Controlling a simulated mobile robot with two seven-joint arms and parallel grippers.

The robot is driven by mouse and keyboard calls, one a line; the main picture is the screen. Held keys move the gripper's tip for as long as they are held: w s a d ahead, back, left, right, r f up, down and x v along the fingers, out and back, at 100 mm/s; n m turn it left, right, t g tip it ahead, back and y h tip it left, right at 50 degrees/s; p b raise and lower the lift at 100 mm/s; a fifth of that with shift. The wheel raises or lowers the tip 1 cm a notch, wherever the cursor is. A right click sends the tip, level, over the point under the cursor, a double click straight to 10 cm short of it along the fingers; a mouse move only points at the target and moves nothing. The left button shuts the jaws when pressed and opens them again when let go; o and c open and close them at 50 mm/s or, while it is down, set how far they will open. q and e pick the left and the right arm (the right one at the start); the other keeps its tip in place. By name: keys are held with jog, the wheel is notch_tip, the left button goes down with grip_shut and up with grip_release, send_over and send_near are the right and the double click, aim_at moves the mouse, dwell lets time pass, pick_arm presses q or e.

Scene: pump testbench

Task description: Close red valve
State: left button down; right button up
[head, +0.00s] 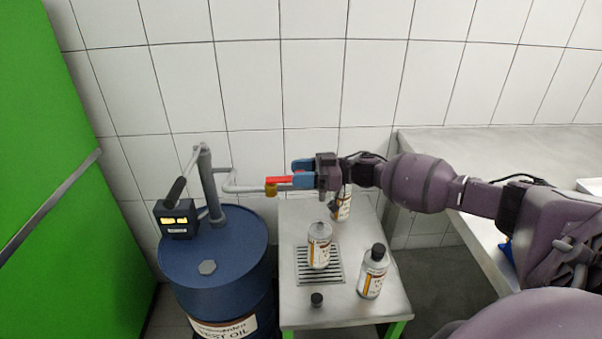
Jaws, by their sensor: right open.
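The red valve (279,180) is a red lever on a brass-coloured body at the end of the grey spout. The spout comes from the hand pump on the blue drum. The lever lies about level and points right along the picture. My right gripper (302,173) reaches in from the right, with its blue fingers open at the right end of the lever. The fingers partly hide that end, and I cannot tell whether they touch it. My left gripper is not in view.
The blue drum (182,267) stands left of a small metal table (355,308). An open bottle (319,247) stands on a grate below the valve. A capped bottle (373,272), a loose black cap (316,299) and another bottle (343,207) are nearby. A green cabinet is at left.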

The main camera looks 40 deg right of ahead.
grip_shut()
